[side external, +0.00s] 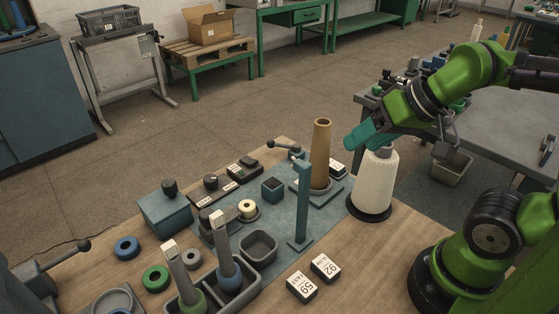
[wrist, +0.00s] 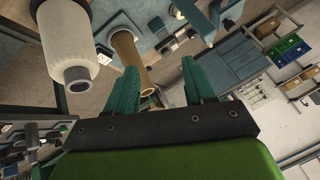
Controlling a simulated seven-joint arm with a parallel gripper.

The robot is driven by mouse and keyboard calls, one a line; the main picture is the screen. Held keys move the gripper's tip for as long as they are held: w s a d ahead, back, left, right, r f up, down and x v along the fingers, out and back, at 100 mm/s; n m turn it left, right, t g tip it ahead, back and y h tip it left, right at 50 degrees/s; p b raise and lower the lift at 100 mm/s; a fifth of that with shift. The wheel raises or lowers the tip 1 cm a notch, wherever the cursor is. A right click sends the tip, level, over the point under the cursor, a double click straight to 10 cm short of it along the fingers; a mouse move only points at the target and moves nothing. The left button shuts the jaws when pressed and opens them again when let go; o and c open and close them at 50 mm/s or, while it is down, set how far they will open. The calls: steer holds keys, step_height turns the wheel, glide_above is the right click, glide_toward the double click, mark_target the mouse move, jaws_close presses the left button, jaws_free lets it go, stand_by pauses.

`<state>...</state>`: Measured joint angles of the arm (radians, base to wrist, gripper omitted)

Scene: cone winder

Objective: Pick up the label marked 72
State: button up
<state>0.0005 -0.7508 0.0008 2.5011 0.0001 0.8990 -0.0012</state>
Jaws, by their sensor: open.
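Two small black-edged white labels lie on the wooden table front in the side view: one reads like 59 (side external: 302,286), the other like 92 (side external: 325,267). I cannot make out 72 on any label. My gripper (side external: 358,138) has teal fingers and is above the table, just left of the white yarn cone's top. In the wrist view its fingers (wrist: 158,75) are apart with no label between them.
The white yarn cone (side external: 375,185) and tall brown cone (side external: 320,155) stand close to my gripper. A blue-grey post (side external: 303,205) rises left of them. A grey tray (side external: 258,247), a two-slot bin (side external: 238,290) and ring spools (side external: 156,279) crowd the left. Bare wood shows at front right.

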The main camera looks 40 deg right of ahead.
steer(key=shift+c, duration=0.4)
steer(key=shift+r, duration=0.1)
step_height(320, 180, up, 5)
steer(key=n+g+h, duration=0.2)
steer(key=n+g, duration=0.2)
steer(key=g, duration=0.3)
glide_above(331, 163)
step_height(331, 163, down, 23)
steer(key=shift+w+d+r, duration=0.1)
steer(key=shift+w+r, duration=0.05)
steer(key=shift+r, duration=0.05)
steer(key=shift+f, duration=2.85)
steer(key=c, duration=0.7)
